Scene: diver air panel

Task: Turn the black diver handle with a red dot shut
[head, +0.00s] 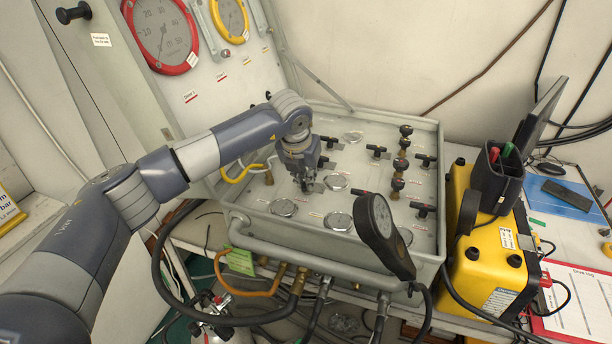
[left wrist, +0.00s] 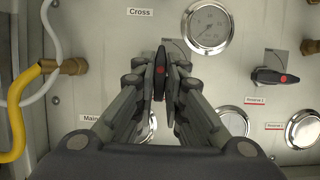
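My left gripper (head: 307,187) is over the left part of the grey valve panel (head: 262,215). In the left wrist view its fingertips (left wrist: 161,80) lie close on both sides of a black handle with a red dot (left wrist: 160,72), and they look shut on it. This handle points up and down in that view, and the fingers hide part of it and its label. A second black handle with a red dot (left wrist: 285,77) lies crosswise to the right, above a "Reserve 1" label (left wrist: 254,100). My right gripper is in neither view.
A gauge (left wrist: 209,25) is beside the "Cross" label (left wrist: 140,12). A yellow hose (left wrist: 16,105) runs at the panel's left. A yellow case (head: 490,260) is at right.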

